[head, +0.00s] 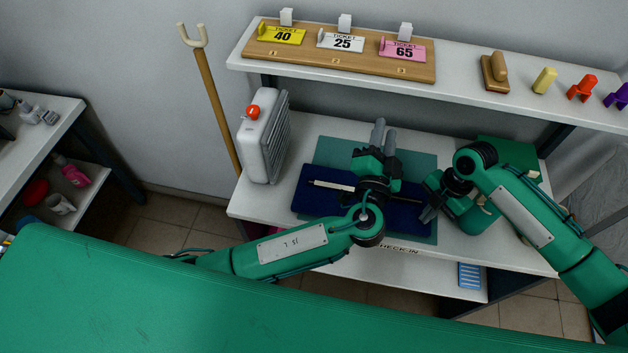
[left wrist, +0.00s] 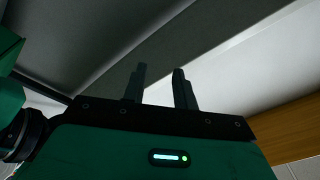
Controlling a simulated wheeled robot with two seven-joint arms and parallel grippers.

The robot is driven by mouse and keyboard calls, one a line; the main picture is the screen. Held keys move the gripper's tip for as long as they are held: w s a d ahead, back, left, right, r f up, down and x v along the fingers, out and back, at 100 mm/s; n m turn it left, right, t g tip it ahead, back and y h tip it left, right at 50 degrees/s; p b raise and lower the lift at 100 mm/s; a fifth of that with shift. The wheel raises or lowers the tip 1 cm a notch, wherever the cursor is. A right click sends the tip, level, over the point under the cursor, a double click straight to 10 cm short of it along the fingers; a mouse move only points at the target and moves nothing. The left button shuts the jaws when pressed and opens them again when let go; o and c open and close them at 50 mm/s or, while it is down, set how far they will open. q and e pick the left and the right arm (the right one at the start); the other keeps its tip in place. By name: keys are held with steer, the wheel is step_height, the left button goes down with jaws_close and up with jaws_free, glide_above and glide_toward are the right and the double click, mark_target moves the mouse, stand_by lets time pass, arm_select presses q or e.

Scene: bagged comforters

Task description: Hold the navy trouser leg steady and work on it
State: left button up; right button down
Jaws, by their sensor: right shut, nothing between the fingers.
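The navy trouser leg (head: 312,201) lies flat on a teal mat (head: 335,150) on the white counter. A thin pale strip or stick (head: 330,186) lies across it; my left arm hides its right part. My left gripper (head: 384,132) is above the cloth with its fingers pointing up and away from it. In the left wrist view its two fingers (left wrist: 159,78) stand apart with nothing between them. My right gripper (head: 428,214) is shut and empty, with its tips at the right end of the navy cloth. I cannot tell whether they touch it.
A grey ribbed unit with a red knob (head: 264,135) stands at the counter's left. A forked wooden pole (head: 212,95) leans beside it. The shelf above holds a board with ticket tags (head: 340,63), a wooden block (head: 495,72) and coloured clips (head: 582,88).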

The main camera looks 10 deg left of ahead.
arm_select(q)
steer(key=f+n+g, duration=0.2)
steer(key=f+n, duration=0.1)
steer(key=f, duration=0.3)
steer(key=f+n+g, duration=0.2)
steer(key=f+n, duration=0.1)
steer(key=f, duration=0.3)
steer(key=d+f+n+g+y, duration=0.1)
steer(key=f+n+g, duration=0.1)
steer(key=f+n, duration=0.2)
steer(key=shift+s+d+f+g, duration=0.1)
steer(key=shift+s+f+g, duration=0.1)
steer(key=shift+f, duration=0.5)
steer(key=shift+s+f+g, duration=0.1)
steer(key=shift+s+f, duration=0.05)
steer(key=shift+f, duration=0.5)
jaws_close()
